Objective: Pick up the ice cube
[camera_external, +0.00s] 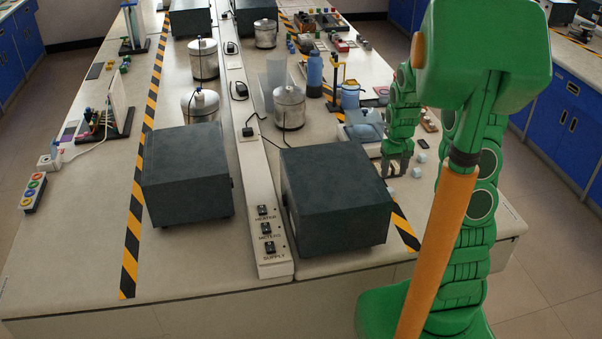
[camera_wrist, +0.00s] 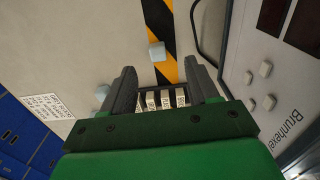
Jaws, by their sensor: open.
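In the wrist view a cube (camera_wrist: 156,51) lies at the edge of the striped tape, a little beyond the gap between my open fingers (camera_wrist: 163,68). Nothing is held between the fingers.
A large dark box (camera_external: 335,196) stands left of my gripper. A grey device with pale buttons (camera_wrist: 265,69) stands close on the right in the wrist view. A row of small cream pieces (camera_wrist: 166,99) shows between the finger bases. Blue cabinets (camera_external: 566,110) stand beyond the bench.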

